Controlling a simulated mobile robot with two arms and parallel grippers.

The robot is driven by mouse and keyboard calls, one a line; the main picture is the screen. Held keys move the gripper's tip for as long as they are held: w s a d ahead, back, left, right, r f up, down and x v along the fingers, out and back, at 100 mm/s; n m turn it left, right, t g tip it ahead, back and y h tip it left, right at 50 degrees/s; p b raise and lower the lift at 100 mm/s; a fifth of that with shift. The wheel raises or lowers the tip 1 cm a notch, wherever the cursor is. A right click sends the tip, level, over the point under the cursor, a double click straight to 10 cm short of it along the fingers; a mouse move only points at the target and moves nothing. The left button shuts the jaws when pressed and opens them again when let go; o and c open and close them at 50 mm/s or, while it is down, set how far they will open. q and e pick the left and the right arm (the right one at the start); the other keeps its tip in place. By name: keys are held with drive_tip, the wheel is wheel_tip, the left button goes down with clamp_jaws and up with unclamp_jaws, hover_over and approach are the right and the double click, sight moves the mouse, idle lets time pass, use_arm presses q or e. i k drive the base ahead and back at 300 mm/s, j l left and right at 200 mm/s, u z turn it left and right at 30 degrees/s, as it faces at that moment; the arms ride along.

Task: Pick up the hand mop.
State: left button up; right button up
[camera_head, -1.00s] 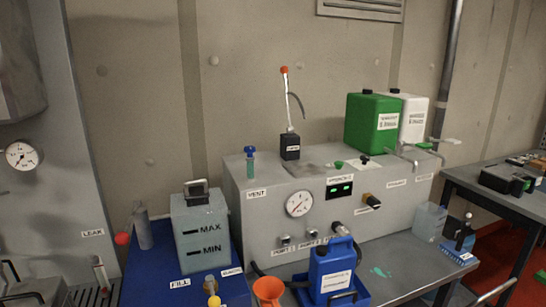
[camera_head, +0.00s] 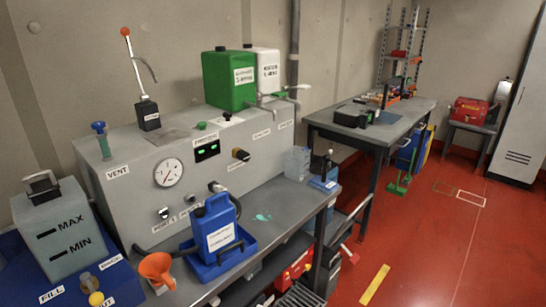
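No object is plainly recognisable as the hand mop. A blue block-shaped item with a pale lower edge and a dark upright handle (camera_head: 325,184) sits at the right end of the grey bench; it could be a hand mop or brush, but it is too small to tell. A green long-handled tool with a flat foot (camera_head: 398,186) stands on the floor by the far table and looks like a broom or mop. Neither of my grippers is in view.
The grey bench (camera_head: 262,222) holds a blue jug (camera_head: 217,228) in a blue tray, an orange funnel (camera_head: 157,269) and a clear container (camera_head: 296,162). A dark table (camera_head: 345,130) stands beyond. The red floor (camera_head: 440,245) at right is open, with a yellow strip.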

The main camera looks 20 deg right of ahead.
sight(329, 186)
drive_tip(key=z, duration=1.15)
